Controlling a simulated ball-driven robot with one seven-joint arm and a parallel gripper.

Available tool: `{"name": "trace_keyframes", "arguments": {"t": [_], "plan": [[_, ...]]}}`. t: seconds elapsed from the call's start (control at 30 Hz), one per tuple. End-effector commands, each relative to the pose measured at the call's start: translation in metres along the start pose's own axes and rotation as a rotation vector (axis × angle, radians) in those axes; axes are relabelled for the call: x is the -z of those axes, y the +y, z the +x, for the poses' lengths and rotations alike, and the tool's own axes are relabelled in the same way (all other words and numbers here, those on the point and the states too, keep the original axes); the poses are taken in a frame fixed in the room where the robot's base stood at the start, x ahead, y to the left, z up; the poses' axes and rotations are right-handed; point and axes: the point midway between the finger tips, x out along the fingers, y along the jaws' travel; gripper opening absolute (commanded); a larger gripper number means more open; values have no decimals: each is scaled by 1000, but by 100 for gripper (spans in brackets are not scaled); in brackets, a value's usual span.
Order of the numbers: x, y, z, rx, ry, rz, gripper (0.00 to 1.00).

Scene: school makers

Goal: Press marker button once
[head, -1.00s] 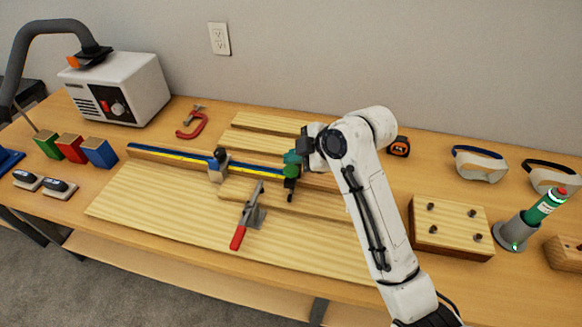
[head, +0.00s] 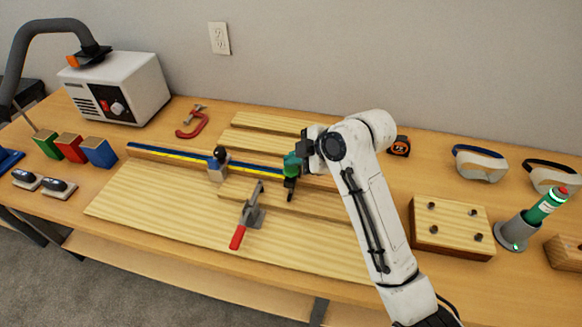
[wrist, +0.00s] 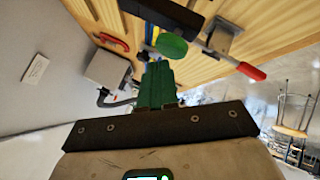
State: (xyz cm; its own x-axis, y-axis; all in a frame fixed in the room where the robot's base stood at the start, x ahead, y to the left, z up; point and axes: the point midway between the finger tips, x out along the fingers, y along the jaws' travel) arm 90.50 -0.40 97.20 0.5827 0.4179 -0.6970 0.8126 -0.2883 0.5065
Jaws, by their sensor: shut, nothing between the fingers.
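A round green button (wrist: 172,46) sits on a black marker block (wrist: 160,12) at the right end of the blue-and-yellow rail. In the head view the button is mostly hidden by my gripper, and the dark lower part of the marker (head: 290,189) shows beneath it. My gripper (head: 292,162) points down over the marker. Its green fingers (wrist: 156,80) are shut with nothing between them. The fingertips are very close to the button; I cannot tell whether they touch it.
The rail (head: 178,155) carries a grey stop block (head: 217,168) to the left. A toggle clamp (head: 250,215) with a red handle stands in front. Boards lie around it.

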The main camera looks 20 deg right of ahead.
Motion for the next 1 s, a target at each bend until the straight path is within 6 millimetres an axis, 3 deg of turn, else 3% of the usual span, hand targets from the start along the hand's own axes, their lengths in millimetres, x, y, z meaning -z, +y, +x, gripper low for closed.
{"name": "trace_keyframes", "arguments": {"t": [1.0], "plan": [[-4,-4,5,0,0,0,0]]}}
